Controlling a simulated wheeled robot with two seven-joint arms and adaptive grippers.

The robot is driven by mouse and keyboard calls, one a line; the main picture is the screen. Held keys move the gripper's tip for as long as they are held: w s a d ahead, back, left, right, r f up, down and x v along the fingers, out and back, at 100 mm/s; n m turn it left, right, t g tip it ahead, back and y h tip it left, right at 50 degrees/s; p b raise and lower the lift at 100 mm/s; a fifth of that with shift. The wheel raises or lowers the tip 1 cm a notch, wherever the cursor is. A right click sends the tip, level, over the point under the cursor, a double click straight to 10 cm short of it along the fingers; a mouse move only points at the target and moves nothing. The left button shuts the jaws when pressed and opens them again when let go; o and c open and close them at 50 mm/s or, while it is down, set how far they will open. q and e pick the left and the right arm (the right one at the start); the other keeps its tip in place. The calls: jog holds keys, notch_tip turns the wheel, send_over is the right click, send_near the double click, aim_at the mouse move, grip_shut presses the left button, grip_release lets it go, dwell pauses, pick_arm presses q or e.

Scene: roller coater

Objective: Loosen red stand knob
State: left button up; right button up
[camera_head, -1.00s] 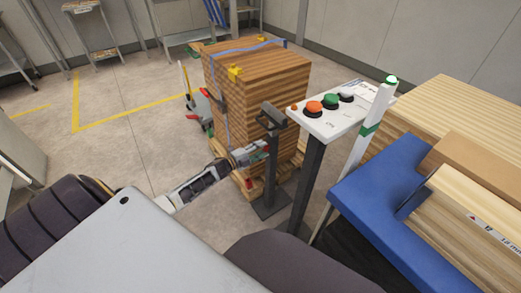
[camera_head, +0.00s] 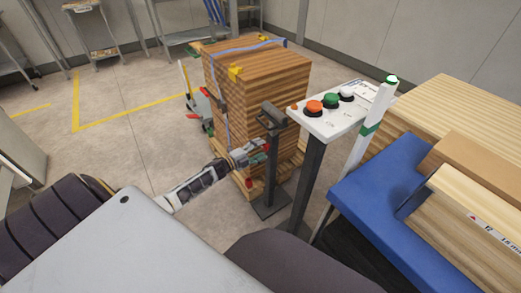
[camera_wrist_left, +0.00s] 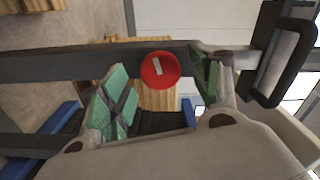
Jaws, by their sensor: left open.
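The red stand knob (camera_wrist_left: 160,70) is a round red disc with a pale rectangular mark in the left wrist view. It sits on the dark post of the stand (camera_head: 271,180); in the head view only a small red patch of it shows beside the fingers. My left gripper (camera_head: 254,154) is open at the post. In the wrist view the knob lies between its green-padded fingers, with a visible gap on both sides. I cannot tell whether the fingers reach past the knob's face. My right gripper is not in view.
A strapped stack of wooden boards (camera_head: 262,85) on a pallet stands behind the post. A control panel (camera_head: 335,115) with coloured buttons on its own post is just right. A blue machine (camera_head: 365,205) with boards fills the right. Open floor (camera_head: 120,150) lies to the left.

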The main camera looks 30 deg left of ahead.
pick_arm(q)
jog(key=v, duration=1.1)
jog(key=shift+s, duration=0.15)
dwell(0.3)
dwell(0.7)
